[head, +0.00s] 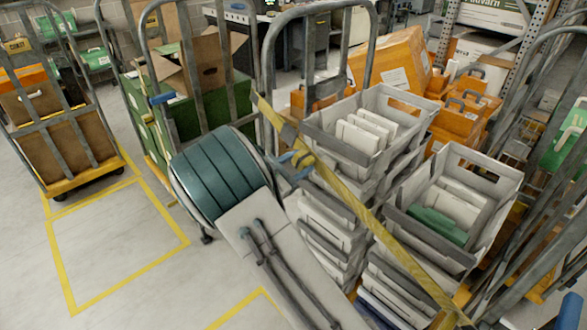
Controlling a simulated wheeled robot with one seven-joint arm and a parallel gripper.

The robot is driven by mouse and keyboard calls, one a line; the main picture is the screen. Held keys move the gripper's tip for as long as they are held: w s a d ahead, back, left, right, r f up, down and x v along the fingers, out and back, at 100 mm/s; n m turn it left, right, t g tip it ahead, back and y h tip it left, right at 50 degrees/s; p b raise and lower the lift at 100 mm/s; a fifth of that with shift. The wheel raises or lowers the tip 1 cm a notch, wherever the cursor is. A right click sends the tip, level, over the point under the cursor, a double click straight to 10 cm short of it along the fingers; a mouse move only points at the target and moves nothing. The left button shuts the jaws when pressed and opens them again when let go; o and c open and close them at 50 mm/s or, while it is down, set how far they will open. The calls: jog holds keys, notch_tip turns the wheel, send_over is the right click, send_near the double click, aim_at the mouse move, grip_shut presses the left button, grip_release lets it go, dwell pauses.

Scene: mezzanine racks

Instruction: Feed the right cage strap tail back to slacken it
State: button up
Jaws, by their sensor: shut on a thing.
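A yellow strap (375,230) runs diagonally across the front of the right cage (268,70), from its upper left post down to the lower right. It passes in front of the stacked grey totes and looks straight. A dark buckle (288,131) sits on the strap near its upper end. Blue parts (298,158) show just below the buckle; I cannot tell what they belong to. My arm's teal joint and pale link cover the area left of and below the buckle. I cannot make out my gripper, and no loose strap tail shows clearly.
Grey totes (318,128) with white and green items fill the cage. Orange cases (470,110) stand behind them. A cage with green boxes (205,112) stands behind my arm, and another cage (62,130) stands far left. Yellow-marked floor (115,250) at lower left is clear.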

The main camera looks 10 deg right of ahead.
jog(key=shift+w+a+r, duration=0.15)
jog(key=shift+r, duration=0.2)
jog(key=shift+c, duration=0.2)
jog(key=o, duration=1.4)
jog(key=shift+w+f, duration=0.1)
jog(key=shift+f, duration=0.1)
jog(key=shift+s+a+f, duration=0.1)
jog(key=shift+s+a, duration=0.2)
jog(key=shift+a, duration=0.1)
jog(key=b+v, duration=0.3)
jog(key=v, duration=0.9)
jog(key=shift+s+a, duration=0.25)
jog(key=shift+s, duration=0.05)
jog(key=shift+d, duration=0.1)
